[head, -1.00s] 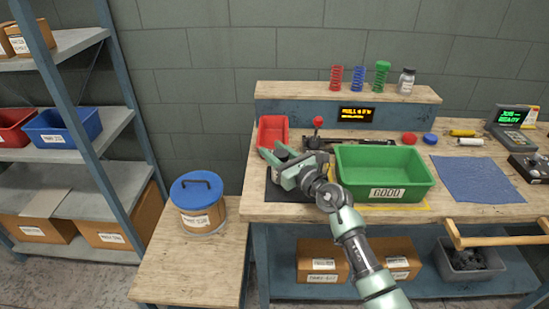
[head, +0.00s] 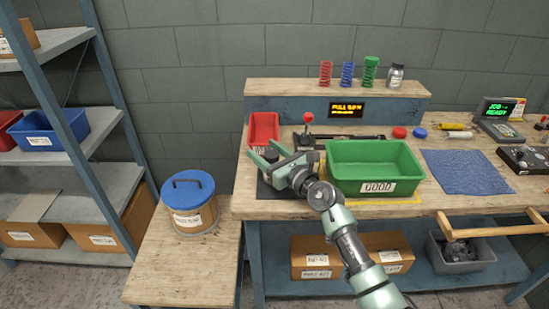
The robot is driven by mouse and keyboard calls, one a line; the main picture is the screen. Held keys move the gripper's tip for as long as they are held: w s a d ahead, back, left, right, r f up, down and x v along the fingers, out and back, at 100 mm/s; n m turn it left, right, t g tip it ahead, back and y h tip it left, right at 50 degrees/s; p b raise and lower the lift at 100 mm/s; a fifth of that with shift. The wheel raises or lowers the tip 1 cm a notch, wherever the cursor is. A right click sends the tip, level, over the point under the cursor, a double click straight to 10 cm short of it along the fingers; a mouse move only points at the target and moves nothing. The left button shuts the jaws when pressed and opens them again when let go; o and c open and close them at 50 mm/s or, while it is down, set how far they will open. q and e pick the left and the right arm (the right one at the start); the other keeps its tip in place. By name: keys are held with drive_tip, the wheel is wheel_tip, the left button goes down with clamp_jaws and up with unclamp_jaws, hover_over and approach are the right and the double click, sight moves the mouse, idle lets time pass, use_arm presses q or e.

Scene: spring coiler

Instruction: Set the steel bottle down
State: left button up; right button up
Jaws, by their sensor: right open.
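A small grey bottle with a dark cap and a pale label (head: 395,77) stands upright at the right end of the raised shelf on the bench. It looks like the steel bottle. My right gripper (head: 263,155) is open over the dark mat, in front of the red bin and left of the green bin. It is well apart from the bottle. What lies directly under the gripper is partly hidden by it. My left gripper is not in view.
The green GOOD bin (head: 375,168) stands right of my right gripper; the red bin (head: 264,128) is behind it. A red-knobbed lever (head: 307,119) rises close by. Three coloured springs stand beside the bottle. A blue cloth (head: 466,172) lies flat at right.

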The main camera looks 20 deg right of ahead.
drive_tip(key=v, duration=1.2)
